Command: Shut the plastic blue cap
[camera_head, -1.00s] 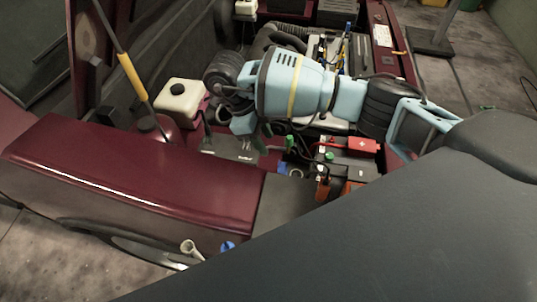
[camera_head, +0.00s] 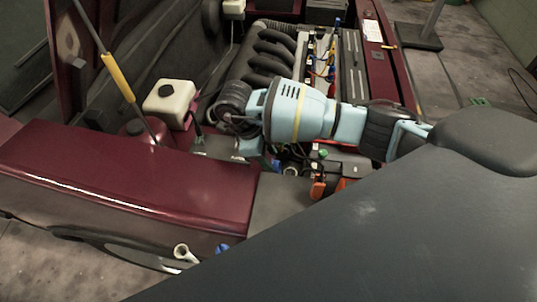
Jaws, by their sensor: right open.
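A small blue cap (camera_head: 222,248) shows low in the head view, at the edge of the dark grey shape that covers the lower right. Just left of it is a white filler neck (camera_head: 183,252). I cannot tell whether the two are joined. My right arm reaches in from the right over the engine bay. My right gripper (camera_head: 262,153) hangs downward under the light blue wrist, open, with its fingers partly hidden. It is above and to the right of the blue cap and apart from it. My left gripper is not in view.
The dark red fender (camera_head: 130,180) lies between the engine bay and the floor. A white reservoir (camera_head: 171,100) with a black cap stands behind it, near the yellow-banded hood strut (camera_head: 118,78). A battery (camera_head: 340,165) with red and orange parts sits below my right arm.

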